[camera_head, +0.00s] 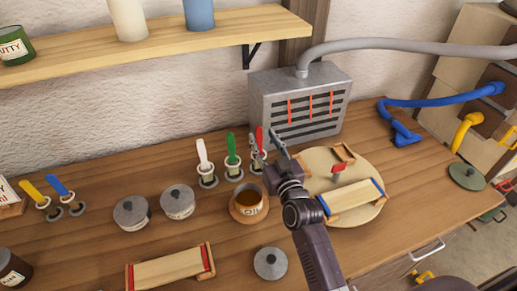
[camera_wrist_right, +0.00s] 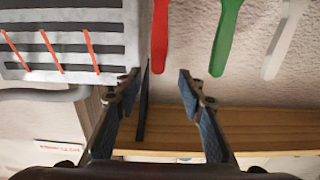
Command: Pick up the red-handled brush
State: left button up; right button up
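The red-handled brush (camera_head: 259,137) stands upright in a holder on the bench, at the right end of a row with a green-handled brush (camera_head: 231,148) and a white-handled brush (camera_head: 202,153). My right gripper (camera_head: 268,148) is right beside the red handle and partly covers the brush's lower part. In the right wrist view, which looks upside down, the gripper (camera_wrist_right: 157,82) is open with nothing gripped. The red handle (camera_wrist_right: 160,35) shows in line with the gap between its fingertips; I cannot tell whether it is within the fingers. My left gripper is not in view.
An orange-brown oil pot (camera_head: 248,205) stands below the row, close to my right arm. A grey slotted box (camera_head: 300,100) stands behind the gripper. A round board (camera_head: 372,213) with a clamped lath lies at right. Lidded tins (camera_head: 178,202) stand at left. A shelf (camera_head: 170,45) hangs above.

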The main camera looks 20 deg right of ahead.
aim_at(259, 130)
jog(key=w+p, duration=0.1)
jog(key=w, duration=0.2)
jog(key=shift+w+d, duration=0.15)
jog(key=shift+w, duration=0.25)
jog(key=shift+w+p, duration=0.35)
jog(key=shift+w, duration=0.5)
jog(key=shift+f, duration=0.1)
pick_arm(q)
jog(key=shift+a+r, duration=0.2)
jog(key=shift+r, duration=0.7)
pick_arm(e)
grip_shut()
